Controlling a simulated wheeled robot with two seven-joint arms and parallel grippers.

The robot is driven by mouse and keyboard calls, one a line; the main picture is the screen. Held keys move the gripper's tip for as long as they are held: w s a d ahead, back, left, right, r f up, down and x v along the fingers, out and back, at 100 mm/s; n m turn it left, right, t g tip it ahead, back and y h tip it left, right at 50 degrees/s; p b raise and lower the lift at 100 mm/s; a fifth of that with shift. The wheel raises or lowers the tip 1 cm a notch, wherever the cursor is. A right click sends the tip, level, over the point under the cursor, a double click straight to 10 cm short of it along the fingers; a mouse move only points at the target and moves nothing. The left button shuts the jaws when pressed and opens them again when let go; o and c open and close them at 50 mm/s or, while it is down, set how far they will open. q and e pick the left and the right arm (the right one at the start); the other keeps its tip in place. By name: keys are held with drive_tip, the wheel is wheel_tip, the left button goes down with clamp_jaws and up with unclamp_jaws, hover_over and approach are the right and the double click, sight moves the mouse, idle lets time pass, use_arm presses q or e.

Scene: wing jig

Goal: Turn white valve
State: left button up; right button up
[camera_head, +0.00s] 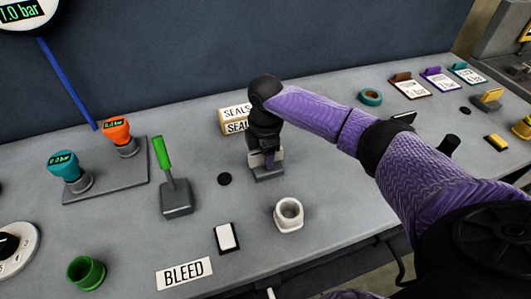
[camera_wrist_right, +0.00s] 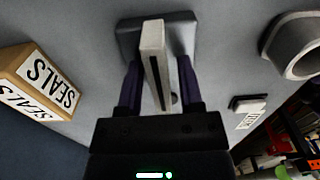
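The white valve has a white lever on a grey base (camera_head: 270,173). In the head view my right gripper (camera_head: 266,158) is above the base, pointing down, and hides most of the lever. In the right wrist view the white lever (camera_wrist_right: 153,62) stands between the two fingers of my right gripper (camera_wrist_right: 158,92), with the grey base behind it. A narrow gap shows between the lever and the right-hand finger, so the fingers look open around it. My left gripper is not in view.
A green-handled lever valve (camera_head: 163,153) stands to the left. A SEALS box (camera_head: 233,120) is close behind my right gripper. A white hollow fitting (camera_head: 289,214), a white switch (camera_head: 227,237) and a BLEED label (camera_head: 184,273) are nearer the front edge. Orange and teal gauges share a grey plate (camera_head: 110,190).

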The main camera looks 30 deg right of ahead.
clamp_jaws()
